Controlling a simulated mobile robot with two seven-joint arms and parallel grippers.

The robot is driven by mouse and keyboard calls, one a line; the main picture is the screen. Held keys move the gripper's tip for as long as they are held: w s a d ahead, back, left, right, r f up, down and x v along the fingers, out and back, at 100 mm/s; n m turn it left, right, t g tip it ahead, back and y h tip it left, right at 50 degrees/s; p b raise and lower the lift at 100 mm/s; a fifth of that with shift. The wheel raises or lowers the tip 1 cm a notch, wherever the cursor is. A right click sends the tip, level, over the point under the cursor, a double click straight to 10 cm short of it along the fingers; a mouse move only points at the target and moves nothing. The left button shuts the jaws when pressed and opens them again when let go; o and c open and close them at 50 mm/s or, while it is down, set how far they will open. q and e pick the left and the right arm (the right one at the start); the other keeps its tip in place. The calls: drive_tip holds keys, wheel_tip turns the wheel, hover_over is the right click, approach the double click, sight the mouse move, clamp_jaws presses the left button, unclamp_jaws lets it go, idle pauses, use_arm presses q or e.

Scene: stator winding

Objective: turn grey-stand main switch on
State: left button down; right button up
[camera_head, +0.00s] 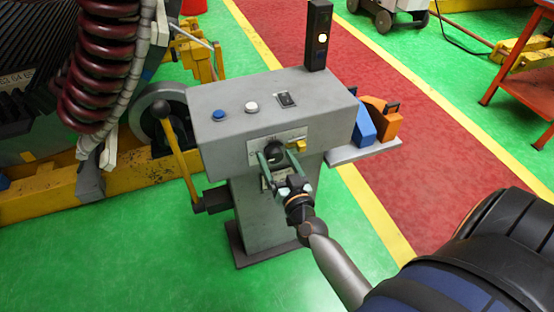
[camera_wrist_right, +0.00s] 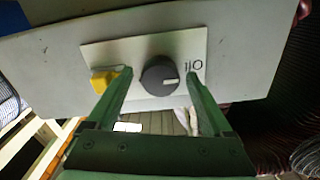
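The grey stand (camera_head: 270,120) stands on the green floor, with a sloped front panel. The main switch is a round black knob (camera_head: 274,155) on a pale plate on that panel. In the right wrist view the knob (camera_wrist_right: 158,78) shows a light pointer mark on its right side, near the printed "I/O" label (camera_wrist_right: 194,65). My right gripper (camera_head: 277,153) is open at the panel, its green fingers on either side of the knob. In the wrist view the gripper (camera_wrist_right: 160,74) shows gaps between both fingers and the knob. My left gripper is out of view.
A yellow part (camera_head: 296,146) sits beside the knob, close to one finger. A blue button (camera_head: 219,115), a white button (camera_head: 252,106) and a rocker switch (camera_head: 287,99) are on top. A lever (camera_head: 176,150) stands left; a signal tower (camera_head: 318,36) rises behind.

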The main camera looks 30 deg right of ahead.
drive_tip(key=c, duration=1.3)
